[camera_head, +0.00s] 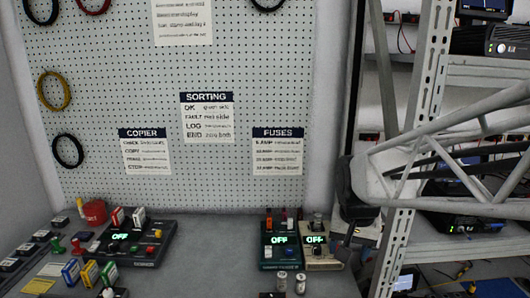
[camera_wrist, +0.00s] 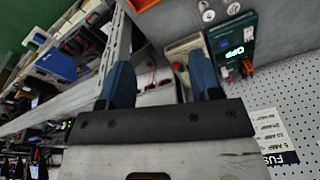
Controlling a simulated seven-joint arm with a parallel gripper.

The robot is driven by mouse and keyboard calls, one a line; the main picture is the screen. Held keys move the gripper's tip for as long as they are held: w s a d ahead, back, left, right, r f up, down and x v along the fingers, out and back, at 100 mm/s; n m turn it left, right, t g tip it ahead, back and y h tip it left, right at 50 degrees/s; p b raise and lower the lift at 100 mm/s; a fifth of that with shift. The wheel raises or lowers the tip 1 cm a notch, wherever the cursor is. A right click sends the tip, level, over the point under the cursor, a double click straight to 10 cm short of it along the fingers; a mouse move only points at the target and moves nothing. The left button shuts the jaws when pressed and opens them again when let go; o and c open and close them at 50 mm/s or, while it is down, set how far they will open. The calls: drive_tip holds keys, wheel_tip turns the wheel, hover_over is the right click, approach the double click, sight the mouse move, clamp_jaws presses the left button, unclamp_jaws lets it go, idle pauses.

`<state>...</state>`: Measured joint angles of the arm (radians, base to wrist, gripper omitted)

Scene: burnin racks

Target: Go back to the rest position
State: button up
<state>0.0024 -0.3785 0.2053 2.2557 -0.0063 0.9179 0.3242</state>
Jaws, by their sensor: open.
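My arm reaches in from the right in the head view, in front of the metal rack. My gripper (camera_wrist: 162,78) shows its two blue fingers spread apart in the wrist view, with nothing held between them. In the head view the dark gripper end (camera_head: 355,205) is above the right part of the bench, to the right of the beige device (camera_head: 323,263). Its fingertips are hard to make out there.
The grey bench holds a teal device (camera_head: 281,262) reading OFF, two small cylinders (camera_head: 300,285), and a dark copier panel (camera_head: 135,246) with several coloured blocks. A pegboard (camera_head: 110,90) stands behind. The metal rack (camera_head: 408,200) is close to my arm.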

drive_tip(key=s+n+t, duration=0.1)
drive_tip(key=s+n, duration=0.2)
drive_tip(key=s, duration=1.3)
drive_tip(key=shift+s+n, duration=0.15)
drive_tip(key=shift+n, duration=0.15)
